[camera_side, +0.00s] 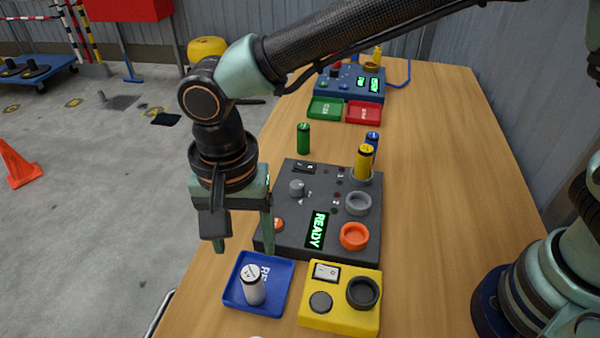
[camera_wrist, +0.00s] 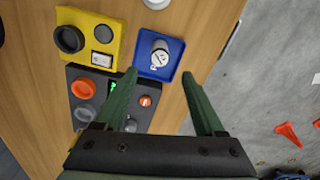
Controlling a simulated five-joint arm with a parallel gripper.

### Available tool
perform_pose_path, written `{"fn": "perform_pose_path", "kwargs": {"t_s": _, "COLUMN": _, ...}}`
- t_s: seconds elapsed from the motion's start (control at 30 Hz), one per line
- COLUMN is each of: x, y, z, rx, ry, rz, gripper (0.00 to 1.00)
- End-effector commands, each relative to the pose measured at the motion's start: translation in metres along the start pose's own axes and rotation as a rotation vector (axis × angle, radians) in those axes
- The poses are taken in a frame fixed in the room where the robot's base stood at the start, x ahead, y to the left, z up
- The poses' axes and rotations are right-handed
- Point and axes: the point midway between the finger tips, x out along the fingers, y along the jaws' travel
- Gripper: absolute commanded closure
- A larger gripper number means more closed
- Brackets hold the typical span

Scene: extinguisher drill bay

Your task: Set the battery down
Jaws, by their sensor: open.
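A white battery (camera_side: 252,284) stands in the blue tray (camera_side: 283,284) near the front of the table, leaning slightly in the side view. In the wrist view the battery (camera_wrist: 160,55) is in the tray (camera_wrist: 175,71), just beyond my fingertips. My gripper (camera_side: 243,247) is open, with nothing between its fingers, above and behind the tray by the dark panel's left edge. A yellow battery (camera_side: 364,162) stands upright in a ring on the dark panel (camera_side: 330,185). A green battery (camera_side: 303,138) and a blue battery (camera_side: 372,140) stand behind the panel.
A yellow box (camera_side: 340,315) with a switch and a dark ring stands right of the blue tray. Green (camera_side: 325,108) and red (camera_side: 364,111) trays and a blue control box (camera_side: 350,84) are at the back.

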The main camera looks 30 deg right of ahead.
Motion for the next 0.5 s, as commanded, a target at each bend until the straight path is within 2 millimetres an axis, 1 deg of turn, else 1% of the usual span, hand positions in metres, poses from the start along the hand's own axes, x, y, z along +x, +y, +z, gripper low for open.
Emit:
{"fn": "perform_pose_path", "kwargs": {"t_s": 0.07, "x": -0.006, "y": 0.001, "z": -0.003, "rx": -0.002, "ry": 0.0, "rz": -0.004, "gripper": 0.29}}
{"fn": "perform_pose_path", "kwargs": {"t_s": 0.13, "x": -0.013, "y": 0.005, "z": -0.011, "rx": -0.01, "ry": 0.002, "rz": -0.016, "gripper": 0.29}}
{"fn": "perform_pose_path", "kwargs": {"t_s": 0.17, "x": -0.018, "y": 0.008, "z": -0.018, "rx": -0.018, "ry": 0.004, "rz": -0.024, "gripper": 0.29}}
{"fn": "perform_pose_path", "kwargs": {"t_s": 0.27, "x": -0.038, "y": 0.026, "z": -0.049, "rx": -0.059, "ry": 0.016, "rz": -0.064, "gripper": 0.29}}
{"fn": "perform_pose_path", "kwargs": {"t_s": 0.3, "x": -0.047, "y": 0.037, "z": -0.064, "rx": -0.082, "ry": 0.026, "rz": -0.086, "gripper": 0.29}}
{"fn": "perform_pose_path", "kwargs": {"t_s": 0.37, "x": -0.061, "y": 0.056, "z": -0.087, "rx": -0.123, "ry": 0.047, "rz": -0.116, "gripper": 0.29}}
{"fn": "perform_pose_path", "kwargs": {"t_s": 0.4, "x": -0.069, "y": 0.07, "z": -0.101, "rx": -0.151, "ry": 0.063, "rz": -0.135, "gripper": 0.29}}
{"fn": "perform_pose_path", "kwargs": {"t_s": 0.47, "x": -0.08, "y": 0.093, "z": -0.12, "rx": -0.192, "ry": 0.093, "rz": -0.16, "gripper": 0.29}}
{"fn": "perform_pose_path", "kwargs": {"t_s": 0.5, "x": -0.086, "y": 0.109, "z": -0.131, "rx": -0.221, "ry": 0.114, "rz": -0.173, "gripper": 0.29}}
